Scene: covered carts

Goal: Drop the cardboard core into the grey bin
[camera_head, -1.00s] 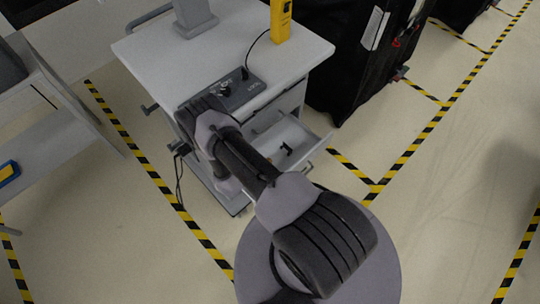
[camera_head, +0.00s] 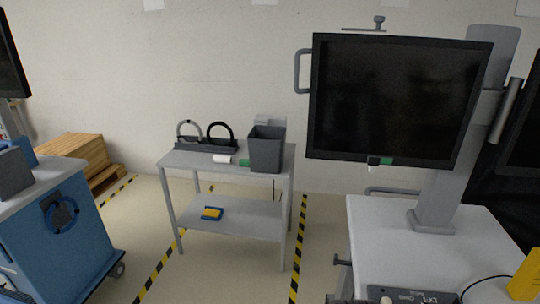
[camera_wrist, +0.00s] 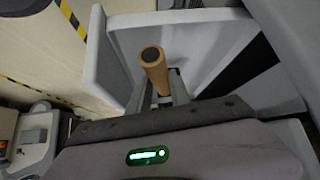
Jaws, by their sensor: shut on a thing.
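The cardboard core (camera_wrist: 154,68) is a brown tube with a dark end, in the middle of the wrist view. My gripper (camera_wrist: 160,92) is shut on it and holds it with its end pointing towards the camera. Neither my gripper nor the core shows in the head view. The grey bin (camera_head: 266,152) stands upright on the right part of a small grey table (camera_head: 190,160) near the wall, in the head view. The inside of the bin is mostly hidden.
A white roll (camera_head: 222,159) and a green item (camera_head: 244,162) lie left of the bin. A rack with rings (camera_head: 206,146) stands behind them. A blue cart (camera_head: 68,235) is at left. A white cart (camera_head: 400,225) with a large monitor (camera_head: 398,100) is at right. Floor shows between them.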

